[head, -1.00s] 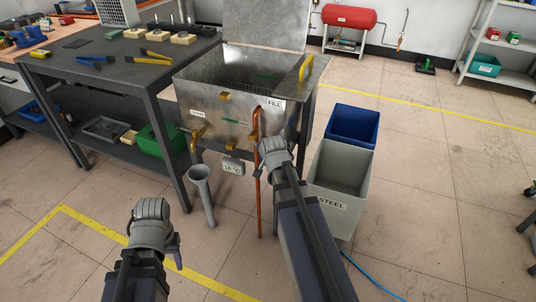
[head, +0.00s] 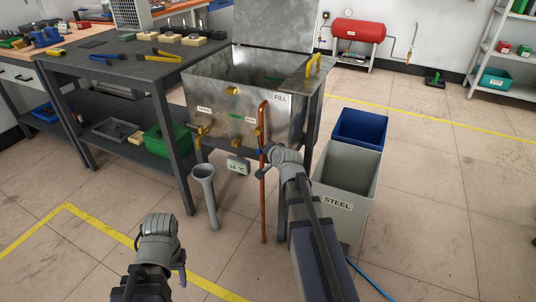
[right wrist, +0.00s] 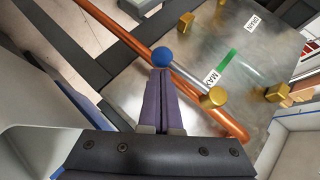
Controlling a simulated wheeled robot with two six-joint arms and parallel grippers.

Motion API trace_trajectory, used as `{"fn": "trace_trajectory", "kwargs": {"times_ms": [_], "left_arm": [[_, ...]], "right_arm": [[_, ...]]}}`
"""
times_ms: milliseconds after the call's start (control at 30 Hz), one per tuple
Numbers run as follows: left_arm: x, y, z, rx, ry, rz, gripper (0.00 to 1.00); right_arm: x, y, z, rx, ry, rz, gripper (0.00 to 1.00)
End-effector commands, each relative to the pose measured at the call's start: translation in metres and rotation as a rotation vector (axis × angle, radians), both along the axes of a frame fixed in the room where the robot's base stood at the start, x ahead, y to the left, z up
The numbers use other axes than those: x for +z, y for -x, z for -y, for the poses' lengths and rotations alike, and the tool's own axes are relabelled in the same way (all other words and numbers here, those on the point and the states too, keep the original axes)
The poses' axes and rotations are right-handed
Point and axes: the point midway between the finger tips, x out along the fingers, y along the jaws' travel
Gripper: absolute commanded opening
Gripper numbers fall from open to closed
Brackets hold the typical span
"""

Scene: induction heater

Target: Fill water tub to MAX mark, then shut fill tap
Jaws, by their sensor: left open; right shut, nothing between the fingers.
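The metal water tub (head: 210,92) stands in the middle of the head view. Its green MAX mark (head: 237,116) is on the front; it also shows in the right wrist view (right wrist: 227,62). The copper fill pipe (head: 263,200) runs up under the FILL label. In the right wrist view the fill tap has a brass body (right wrist: 213,98) and a grey lever ending in a blue ball (right wrist: 162,56). My right gripper (right wrist: 160,74) is shut and empty, its tips at the ball; contact is unclear. My left gripper (head: 181,274) is open, low and away from the tub. The water level is not discernible.
A grey STEEL bin (head: 345,175) and a blue bin (head: 360,128) stand right of the tub. A grey funnel-topped pipe (head: 204,190) stands below its left front. A dark workbench (head: 130,70) is at left.

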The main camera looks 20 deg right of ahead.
Motion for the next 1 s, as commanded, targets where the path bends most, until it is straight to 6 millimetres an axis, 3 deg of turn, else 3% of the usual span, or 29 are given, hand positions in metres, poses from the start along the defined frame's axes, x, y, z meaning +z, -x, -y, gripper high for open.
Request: {"fn": "trace_trajectory", "kwargs": {"times_ms": [1000], "left_arm": [[0.0030, 0.0000, 0.0000, 0.000, 0.000, 0.000, 0.50]], "right_arm": [[0.0028, -0.0012, -0.0036, 0.002, 0.000, -0.001, 0.00]]}}
